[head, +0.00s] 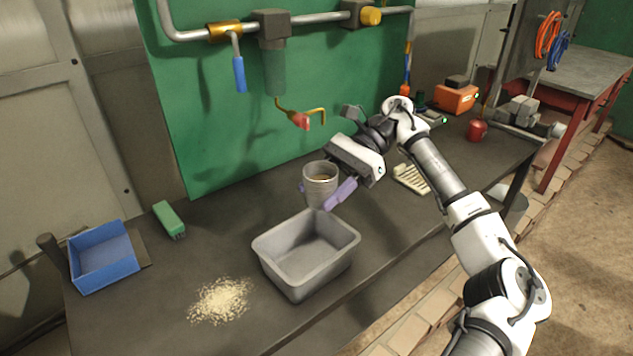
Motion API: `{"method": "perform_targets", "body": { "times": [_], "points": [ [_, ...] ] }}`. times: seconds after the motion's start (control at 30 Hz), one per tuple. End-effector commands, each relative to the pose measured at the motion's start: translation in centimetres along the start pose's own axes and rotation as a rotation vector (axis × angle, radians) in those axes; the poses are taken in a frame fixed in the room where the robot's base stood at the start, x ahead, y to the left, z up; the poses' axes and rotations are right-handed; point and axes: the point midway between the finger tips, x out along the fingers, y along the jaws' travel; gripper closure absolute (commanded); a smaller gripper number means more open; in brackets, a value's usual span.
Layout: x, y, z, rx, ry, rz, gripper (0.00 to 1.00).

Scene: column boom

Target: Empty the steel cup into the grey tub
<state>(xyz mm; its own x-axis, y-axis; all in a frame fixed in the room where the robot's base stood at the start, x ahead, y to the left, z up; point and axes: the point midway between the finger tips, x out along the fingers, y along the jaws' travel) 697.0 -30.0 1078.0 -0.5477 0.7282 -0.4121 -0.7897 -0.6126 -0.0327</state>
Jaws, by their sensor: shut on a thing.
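I cannot tell whether the cup's base touches the bench. The grey tub (277,267) stands open on the bench in front of the cup, and its visible inside looks empty.
A pale grainy pile (221,300) lies on the bench left of the tub. A blue bin (103,262) and a green brush (169,219) are further left. A pipe with a red-handled tap (299,120) hangs above the cup. A beige slotted item (411,179) lies right.

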Motion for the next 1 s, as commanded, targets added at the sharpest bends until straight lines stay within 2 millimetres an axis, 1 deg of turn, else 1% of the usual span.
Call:
{"method": "perform_targets", "body": {
  "times": [0.17,0.5,1.0],
  "points": [
    [-0.1,0.1,-1.0,0.021,0.136,0.013,0.79],
    [0.2,0.4,-4.0,0.069,0.467,0.049,0.79],
    [1.1,0.6,-6.8,0.111,0.761,0.079,0.79]
  ]
}}
